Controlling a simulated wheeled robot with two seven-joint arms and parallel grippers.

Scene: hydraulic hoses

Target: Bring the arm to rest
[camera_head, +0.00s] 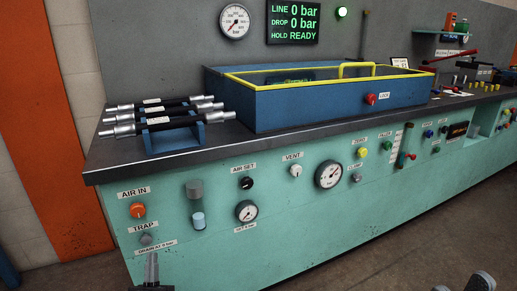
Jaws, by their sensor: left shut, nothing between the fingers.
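My left gripper (152,268) shows at the bottom left, in front of the green bench panel below the drain label. Its fingers are together, pointing up, with nothing between them. It is apart from the hoses and the knobs. A dark part of my right arm or gripper (480,283) just shows at the bottom right edge; most of it is cut off, and its fingers cannot be made out.
Several hoses with metal ends (165,120) lie on a blue rack at the bench's left end. A blue test box (300,105) with a yellow-edged lid stands right of them. The panel carries an orange air knob (138,210), gauges and valves. The floor in front is clear.

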